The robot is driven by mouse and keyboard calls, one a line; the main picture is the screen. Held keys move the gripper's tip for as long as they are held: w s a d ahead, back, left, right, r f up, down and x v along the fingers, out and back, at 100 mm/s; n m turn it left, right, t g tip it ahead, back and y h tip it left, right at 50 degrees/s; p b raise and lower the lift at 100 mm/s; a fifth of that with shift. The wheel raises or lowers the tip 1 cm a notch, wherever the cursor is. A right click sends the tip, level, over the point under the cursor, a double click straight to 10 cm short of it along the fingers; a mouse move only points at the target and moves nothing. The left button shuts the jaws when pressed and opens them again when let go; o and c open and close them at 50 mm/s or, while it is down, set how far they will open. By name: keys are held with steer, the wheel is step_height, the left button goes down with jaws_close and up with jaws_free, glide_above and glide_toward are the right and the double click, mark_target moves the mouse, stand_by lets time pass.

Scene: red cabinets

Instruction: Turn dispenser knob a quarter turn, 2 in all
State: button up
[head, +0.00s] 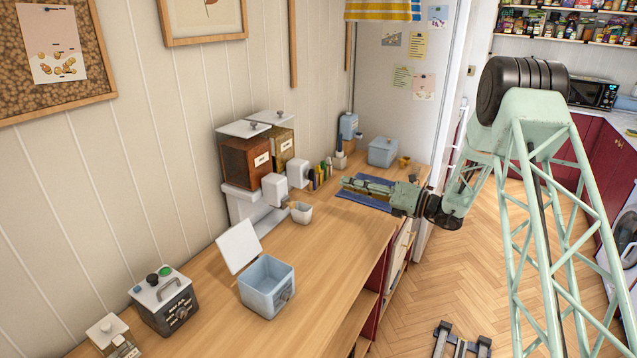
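A dispenser stands against the wall with two clear bins under white lids, one with reddish-brown contents (247,165) and one with yellowish contents (281,145). White housings stick out at its front, a nearer one (275,188) and a farther one (298,173); I cannot make out which part turns as the knob. A small white cup (301,212) stands on the counter in front of them. My gripper (345,184) points left above a blue mat, to the right of the dispenser and apart from it. Its fingers are too small to tell whether they are open.
The wooden counter (335,247) is clear in front of the cup. An open light-blue box (266,287) and a dark box with a handle (165,303) stand nearer. Small upright bottles (320,176), the blue mat (366,194) and a blue-grey bin (382,152) are farther back.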

mark_target(314, 175)
steer(key=n+b, duration=0.1)
steer(key=n, duration=0.2)
steer(key=n+b, duration=0.2)
steer(key=n, duration=0.1)
steer(key=s+d+n+b, duration=0.1)
steer(key=n+b, duration=0.1)
steer(key=n, duration=0.1)
steer(key=shift+r, duration=0.1)
steer(key=shift+w, duration=0.1)
stand_by(0.3)
steer(key=shift+b+x, duration=0.6)
steer(key=shift+x, duration=6.25)
steer(key=shift+c, duration=0.3)
jaws_close()
